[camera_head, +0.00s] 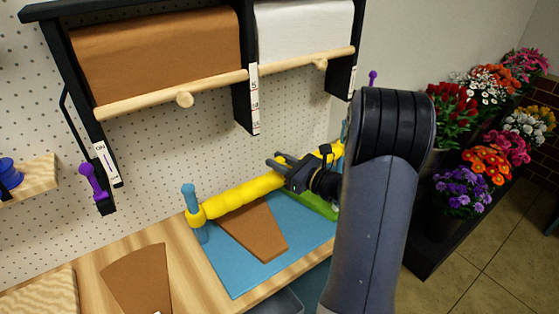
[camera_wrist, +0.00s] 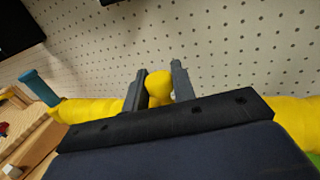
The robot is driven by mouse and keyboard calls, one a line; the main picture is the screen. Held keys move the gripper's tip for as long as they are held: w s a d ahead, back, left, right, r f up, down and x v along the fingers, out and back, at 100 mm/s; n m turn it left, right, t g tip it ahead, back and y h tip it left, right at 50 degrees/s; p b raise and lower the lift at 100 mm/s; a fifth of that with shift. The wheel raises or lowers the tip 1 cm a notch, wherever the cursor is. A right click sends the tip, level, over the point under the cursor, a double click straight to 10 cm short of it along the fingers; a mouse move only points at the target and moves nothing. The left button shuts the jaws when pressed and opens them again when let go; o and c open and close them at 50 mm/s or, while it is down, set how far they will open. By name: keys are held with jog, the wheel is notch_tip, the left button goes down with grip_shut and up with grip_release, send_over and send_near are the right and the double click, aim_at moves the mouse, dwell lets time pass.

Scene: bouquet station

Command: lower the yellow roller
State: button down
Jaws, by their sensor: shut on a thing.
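The yellow roller (camera_head: 243,195) spans a blue mat (camera_head: 235,281) on the wooden bench, with its left end at a blue post (camera_head: 189,197). My gripper (camera_head: 278,161) is at the roller's right half, its fingers on either side of the roller's yellow knob, which shows in the wrist view (camera_wrist: 158,88). The gripper (camera_wrist: 160,82) is shut on that knob. A brown paper piece (camera_head: 258,235) lies on the mat, its upper edge by the roller. A green thing (camera_head: 312,205) shows below my gripper. My arm hides the roller's right end in part; any gap beneath the roller is hard to tell.
Brown (camera_head: 160,50) and white (camera_head: 305,30) paper rolls with wooden bars hang above on the pegboard. A purple-handled lever (camera_head: 93,182) marked ON is at left. Another brown sheet (camera_head: 138,278) lies on the bench. Potted flowers (camera_head: 465,190) stand at right.

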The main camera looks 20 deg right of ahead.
aim_at(280, 176)
notch_tip(280, 176, down, 5)
jog(key=b, duration=0.3)
jog(key=shift+f+b, duration=0.15)
jog(key=shift+b, duration=0.25)
jog(key=c, duration=1.2)
grip_release()
jog(key=shift+s, duration=0.1)
jog(key=b+v, duration=0.1)
jog(key=v, duration=0.9)
jog(key=shift+s+d+b, duration=0.15)
jog(key=shift+s+b, duration=0.15)
jog(key=p+x, duration=0.1)
jog(key=x, duration=0.2)
jog(key=p+x, duration=0.1)
jog(key=x, duration=0.3)
jog(key=r+x, duration=0.1)
jog(key=x, duration=0.3)
jog(key=shift+r+p, duration=0.1)
jog(key=shift+p, duration=0.3)
jog(key=shift+s+d+r+p, duration=0.1)
jog(key=shift+r+p, duration=0.5)
jog(key=shift+r, duration=0.15)
